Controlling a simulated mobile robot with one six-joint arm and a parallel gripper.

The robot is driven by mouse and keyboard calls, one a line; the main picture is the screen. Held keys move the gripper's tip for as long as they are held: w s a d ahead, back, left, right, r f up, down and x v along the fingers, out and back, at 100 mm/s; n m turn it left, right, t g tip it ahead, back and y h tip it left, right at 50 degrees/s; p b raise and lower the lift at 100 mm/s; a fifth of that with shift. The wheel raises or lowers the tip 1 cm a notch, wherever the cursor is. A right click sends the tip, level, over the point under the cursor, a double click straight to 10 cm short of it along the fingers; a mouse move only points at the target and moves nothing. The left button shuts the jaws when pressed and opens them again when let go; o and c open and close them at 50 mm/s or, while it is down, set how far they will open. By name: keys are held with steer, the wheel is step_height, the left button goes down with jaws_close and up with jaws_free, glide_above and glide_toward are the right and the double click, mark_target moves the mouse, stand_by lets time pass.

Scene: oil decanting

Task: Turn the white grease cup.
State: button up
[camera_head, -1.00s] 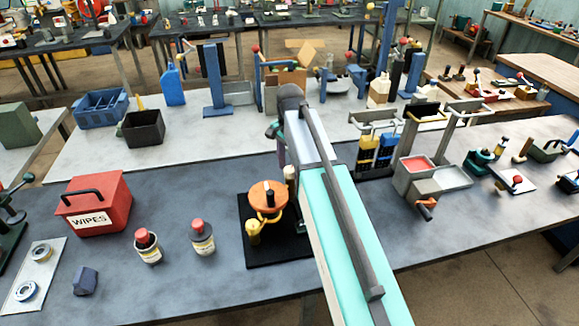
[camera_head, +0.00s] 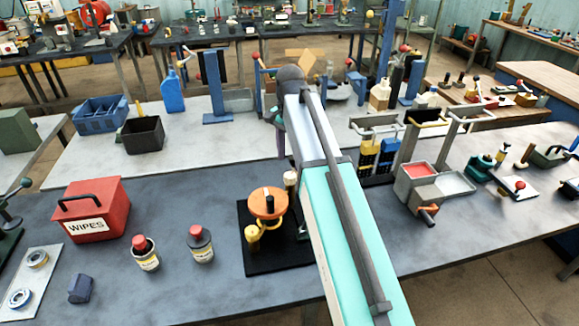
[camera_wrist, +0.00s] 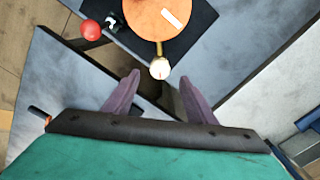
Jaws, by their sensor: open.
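The white grease cup (camera_head: 290,178) stands at the back right of an orange-topped fixture (camera_head: 268,201), partly beside my arm in the head view. In the wrist view the white grease cup (camera_wrist: 160,69) shows as a pale round top at the end of a brass stem from the orange disc (camera_wrist: 165,15). My gripper (camera_wrist: 160,78) is open and empty. Its two purple fingers point toward the cup, which appears between and slightly beyond their tips. I cannot tell the height gap. In the head view my arm hides most of the gripper.
The fixture sits on a black mat (camera_head: 262,264) with a yellow cup (camera_head: 252,237) at its front. A red knob (camera_wrist: 91,30) is near the disc. Two small bottles (camera_head: 145,254) and a red wipes box (camera_head: 92,208) stand left. A grey-and-red tray unit (camera_head: 425,180) stands right.

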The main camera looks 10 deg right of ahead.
mark_target(290, 175)
step_height(290, 175, up, 7)
steer(key=b, duration=0.1)
steer(key=shift+r+b, duration=0.2)
steer(key=shift+b, duration=0.1)
stand_by(0.6)
